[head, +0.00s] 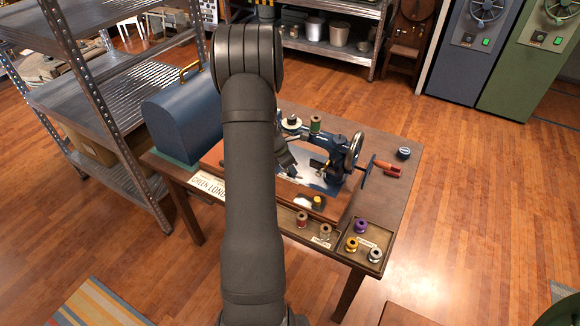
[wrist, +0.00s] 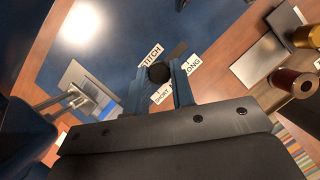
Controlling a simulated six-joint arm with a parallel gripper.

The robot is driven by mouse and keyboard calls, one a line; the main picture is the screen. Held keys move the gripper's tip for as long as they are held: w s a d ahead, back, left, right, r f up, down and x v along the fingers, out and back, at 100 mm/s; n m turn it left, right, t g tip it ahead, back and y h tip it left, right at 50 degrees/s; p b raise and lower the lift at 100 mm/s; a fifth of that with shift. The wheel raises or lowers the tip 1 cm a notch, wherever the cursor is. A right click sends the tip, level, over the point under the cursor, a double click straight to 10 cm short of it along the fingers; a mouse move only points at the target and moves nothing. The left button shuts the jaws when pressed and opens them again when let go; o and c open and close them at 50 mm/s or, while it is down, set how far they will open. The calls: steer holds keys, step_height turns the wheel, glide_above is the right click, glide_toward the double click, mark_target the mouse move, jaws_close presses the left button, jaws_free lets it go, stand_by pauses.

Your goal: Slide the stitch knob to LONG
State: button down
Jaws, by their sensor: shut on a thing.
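The stitch knob (wrist: 158,73) is a small dark round knob on the blue sewing machine body, seen in the wrist view. My gripper (wrist: 157,80) has one finger on each side of it and is shut on it. A STITCH label (wrist: 151,53) is above it, a LONG label (wrist: 193,65) to its right and a SHORT label (wrist: 162,97) just below, partly hidden by the fingers. In the head view the blue sewing machine (head: 336,148) stands on the table, and my arm hides part of it; the knob cannot be made out there.
A blue case (head: 183,120) stands at the table's left. A wooden tray (head: 337,240) with several thread spools lies at the front. A paper card (head: 207,186) lies left of my arm.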

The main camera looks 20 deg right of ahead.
mark_target(303, 177)
steer(key=shift+s+d, duration=1.15)
steer(key=c, duration=1.2)
jaws_free()
steer(key=shift+c, duration=0.2)
steer(key=v, duration=1.7)
steer(key=shift+r, duration=0.2)
